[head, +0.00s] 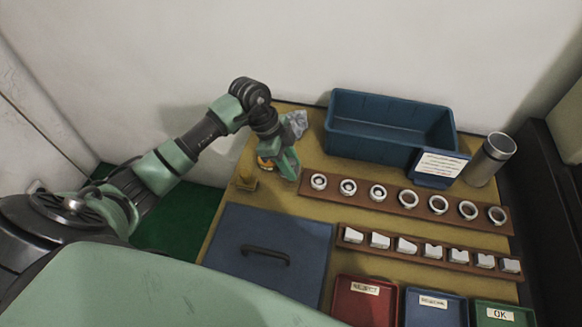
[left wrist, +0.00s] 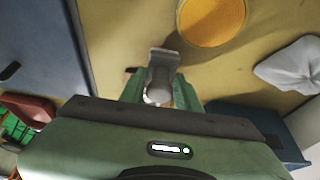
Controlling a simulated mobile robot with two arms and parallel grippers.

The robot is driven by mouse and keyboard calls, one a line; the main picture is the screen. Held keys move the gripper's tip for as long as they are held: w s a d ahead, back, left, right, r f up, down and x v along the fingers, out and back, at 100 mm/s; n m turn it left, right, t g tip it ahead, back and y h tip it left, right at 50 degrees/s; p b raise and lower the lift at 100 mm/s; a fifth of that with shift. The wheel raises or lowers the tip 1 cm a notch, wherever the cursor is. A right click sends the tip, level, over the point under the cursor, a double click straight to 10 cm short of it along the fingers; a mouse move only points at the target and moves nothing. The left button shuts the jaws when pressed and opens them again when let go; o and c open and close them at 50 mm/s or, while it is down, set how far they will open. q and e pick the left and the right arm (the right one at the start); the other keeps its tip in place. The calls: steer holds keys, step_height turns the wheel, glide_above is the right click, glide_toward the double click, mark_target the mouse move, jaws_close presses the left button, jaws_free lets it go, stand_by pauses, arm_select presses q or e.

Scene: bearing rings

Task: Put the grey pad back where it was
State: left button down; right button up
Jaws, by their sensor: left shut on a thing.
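My left gripper (head: 284,166) is over the far left part of the yellow-brown work mat (head: 312,158). In the left wrist view its green fingers (left wrist: 161,92) are shut on a small grey piece (left wrist: 163,62) with a flat end and a pale rounded part. This may be the grey pad, but its full shape is hidden by the fingers. In the head view the piece is not clear behind the gripper. My right gripper is not in view.
A light grey crumpled cloth (head: 298,121) lies behind the gripper. A blue bin (head: 388,135) and metal cup (head: 490,160) stand at the back. Two brown racks (head: 407,208) (head: 427,256) hold rings and white blocks. A blue panel (head: 225,243) and labelled trays (head: 366,307) lie in front.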

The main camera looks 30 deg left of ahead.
arm_select(q)
steer(key=shift+f, duration=0.7)
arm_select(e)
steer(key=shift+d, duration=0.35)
arm_select(q)
steer(key=shift+f, duration=0.1)
steer(key=c, duration=1)
jaws_free()
steer(key=shift+f, duration=0.1)
steer(key=v, duration=1.2)
steer(key=shift+r, duration=0.2)
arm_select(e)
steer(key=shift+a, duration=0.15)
